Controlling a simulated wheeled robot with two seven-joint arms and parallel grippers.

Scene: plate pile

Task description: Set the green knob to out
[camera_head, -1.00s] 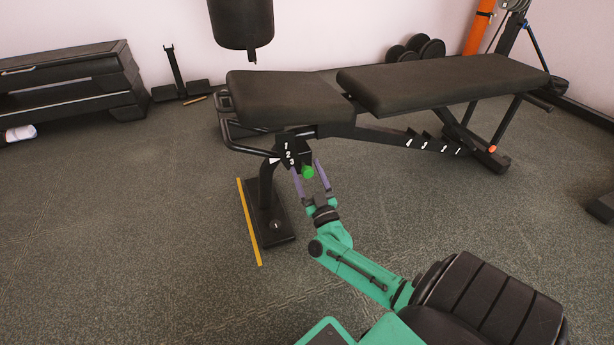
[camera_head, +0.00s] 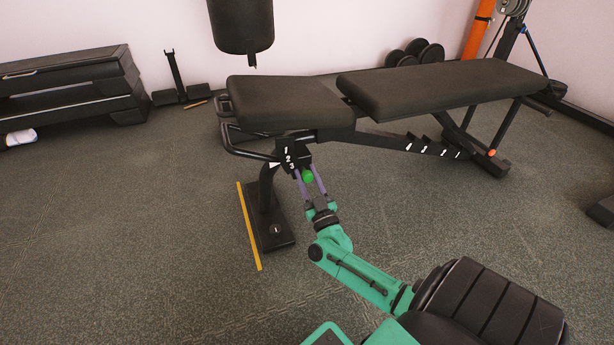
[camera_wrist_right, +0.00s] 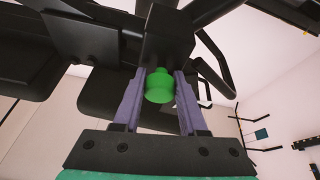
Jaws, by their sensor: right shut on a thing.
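The green knob (camera_head: 308,177) sits on the black bracket under the weight bench seat (camera_head: 290,104), just below the white numbers. My right gripper (camera_head: 311,180) reaches up to it from below, with one purple finger on each side. In the right wrist view the knob (camera_wrist_right: 159,86) lies between the two fingers (camera_wrist_right: 158,97), against the black block (camera_wrist_right: 166,38) behind it. The right gripper is shut on the knob. My left gripper is in neither view.
The bench's floor plate (camera_head: 275,229) stands left of my right arm, beside a yellow floor strip (camera_head: 249,226). A black punching bag (camera_head: 241,22) hangs behind the bench. Stacked black steps (camera_head: 70,90) stand at the far left. Open floor lies around the bench.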

